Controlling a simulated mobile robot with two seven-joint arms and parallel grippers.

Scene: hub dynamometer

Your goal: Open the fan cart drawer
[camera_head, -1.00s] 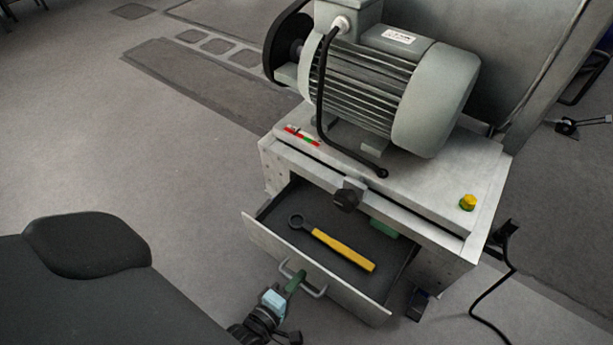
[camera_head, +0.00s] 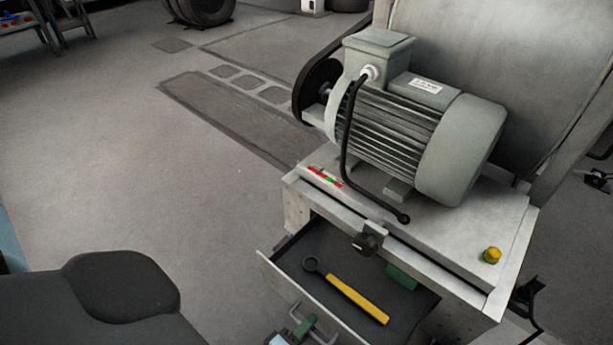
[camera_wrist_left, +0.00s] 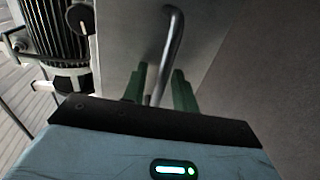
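The fan cart drawer (camera_head: 285,283) stands pulled out from the cart, with a yellow-handled ring wrench (camera_head: 357,300) and a green item (camera_head: 401,277) inside. Its grey bar handle (camera_head: 331,337) is on the drawer front, low in the head view. My left gripper (camera_head: 311,321) is at this handle, partly cut off by the lower edge. In the left wrist view, its two green fingers (camera_wrist_left: 160,85) stand on either side of the handle bar (camera_wrist_left: 173,40), with gaps visible beside it. My right gripper is in neither view.
The cart top (camera_head: 440,232) carries a large grey motor (camera_head: 420,135) with a black cable, and a yellow knob (camera_head: 492,255). A black clamp knob (camera_head: 366,243) sits above the drawer. Open floor (camera_head: 130,170) lies to the left.

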